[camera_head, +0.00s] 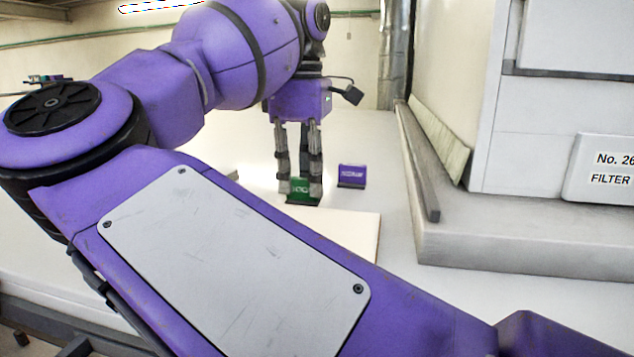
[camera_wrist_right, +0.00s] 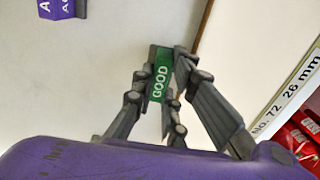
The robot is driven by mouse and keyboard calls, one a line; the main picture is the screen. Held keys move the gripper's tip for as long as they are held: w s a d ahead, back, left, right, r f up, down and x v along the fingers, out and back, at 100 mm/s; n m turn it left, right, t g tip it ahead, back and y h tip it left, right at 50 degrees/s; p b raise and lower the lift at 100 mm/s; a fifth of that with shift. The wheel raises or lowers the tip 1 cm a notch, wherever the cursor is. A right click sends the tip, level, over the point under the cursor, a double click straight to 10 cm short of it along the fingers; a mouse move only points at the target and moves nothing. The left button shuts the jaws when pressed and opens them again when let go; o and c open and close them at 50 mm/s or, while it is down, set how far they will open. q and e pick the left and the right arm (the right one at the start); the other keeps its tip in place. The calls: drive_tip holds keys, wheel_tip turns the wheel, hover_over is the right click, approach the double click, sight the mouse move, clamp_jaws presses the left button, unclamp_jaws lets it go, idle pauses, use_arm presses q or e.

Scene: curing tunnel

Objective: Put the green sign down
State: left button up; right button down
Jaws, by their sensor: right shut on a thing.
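The green sign (camera_head: 300,187) is a small plate on a dark base. It reads "GOOD" in the right wrist view (camera_wrist_right: 161,84). My right gripper (camera_head: 300,186) points down and is shut on the green sign, with fingers on either side of it. The gripper also shows in the right wrist view (camera_wrist_right: 163,88). The sign is upright, low over the white surface; I cannot tell whether its base touches. A purple sign (camera_head: 352,172) stands just right of it, apart from it, and shows partly in the wrist view (camera_wrist_right: 57,8). My left gripper is not in view.
A pale flat board (camera_head: 345,226) lies just in front of the green sign, partly hidden by my arm. A grey bar (camera_head: 418,165) and a raised grey plinth (camera_head: 520,240) bound the right side.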

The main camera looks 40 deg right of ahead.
sight(299, 178)
drive_tip(key=shift+w+a+f, duration=0.15)
drive_tip(key=shift+w+a, duration=0.1)
drive_tip(key=shift+w, duration=0.15)
drive_tip(key=shift+s+f, duration=0.1)
drive_tip(key=shift+f, duration=0.1)
drive_tip(key=c, duration=1.8)
unclamp_jaws()
drive_tip(key=shift+o, duration=0.2)
drive_tip(key=shift+r, duration=0.15)
wheel_tip(299, 178, up, 12)
